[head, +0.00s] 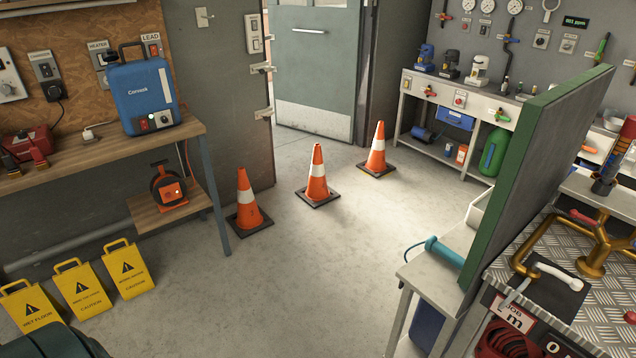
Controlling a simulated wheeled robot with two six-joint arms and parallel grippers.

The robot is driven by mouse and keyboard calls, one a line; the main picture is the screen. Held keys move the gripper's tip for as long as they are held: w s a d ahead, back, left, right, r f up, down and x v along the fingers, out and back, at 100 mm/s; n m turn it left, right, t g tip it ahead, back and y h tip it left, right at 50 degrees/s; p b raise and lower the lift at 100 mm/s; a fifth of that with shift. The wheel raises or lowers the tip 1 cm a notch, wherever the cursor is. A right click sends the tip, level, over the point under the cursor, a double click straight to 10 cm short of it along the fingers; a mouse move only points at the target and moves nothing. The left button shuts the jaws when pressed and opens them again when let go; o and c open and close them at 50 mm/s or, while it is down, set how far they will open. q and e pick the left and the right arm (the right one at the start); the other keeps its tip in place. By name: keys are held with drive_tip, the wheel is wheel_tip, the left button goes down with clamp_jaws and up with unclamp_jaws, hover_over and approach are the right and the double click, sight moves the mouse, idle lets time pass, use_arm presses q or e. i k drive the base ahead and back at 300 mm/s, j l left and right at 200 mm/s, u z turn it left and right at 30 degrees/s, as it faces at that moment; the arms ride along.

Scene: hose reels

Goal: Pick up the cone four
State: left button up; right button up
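Three orange cones with white bands and dark square bases stand upright in a slanting row on the floor, in the middle of the head view. The left cone (247,204) is by the bench leg, the middle cone (317,178) is in the open, and the right cone (377,152) is farthest back, near the door. I see no number on any cone, so I cannot tell which is cone four. Neither of my grippers is in view.
Several yellow caution signs (128,270) stand on the floor at the left, beside a wooden bench (95,158). A green-edged panel (535,180) and metal worktop (605,315) block the right. Central floor is clear up to the cones. The grey door (315,65) is behind them.

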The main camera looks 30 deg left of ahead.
sight(317, 192)
drive_tip(key=u, duration=1.5)
drive_tip(key=i+u, duration=0.2)
drive_tip(key=i+j, duration=0.15)
drive_tip(key=i, duration=0.6)
drive_tip(key=i+j+u, duration=0.1)
drive_tip(key=i, duration=0.65)
drive_tip(key=i+l+z, duration=0.1)
drive_tip(key=i+z, duration=0.6)
drive_tip(key=z, duration=0.15)
drive_tip(key=i+j+z, duration=0.1)
drive_tip(key=i+z, duration=0.2)
drive_tip(key=z, duration=0.15)
drive_tip(key=i+l, duration=0.1)
drive_tip(key=i, duration=0.35)
drive_tip(key=i+l, duration=0.1)
drive_tip(key=i, duration=0.4)
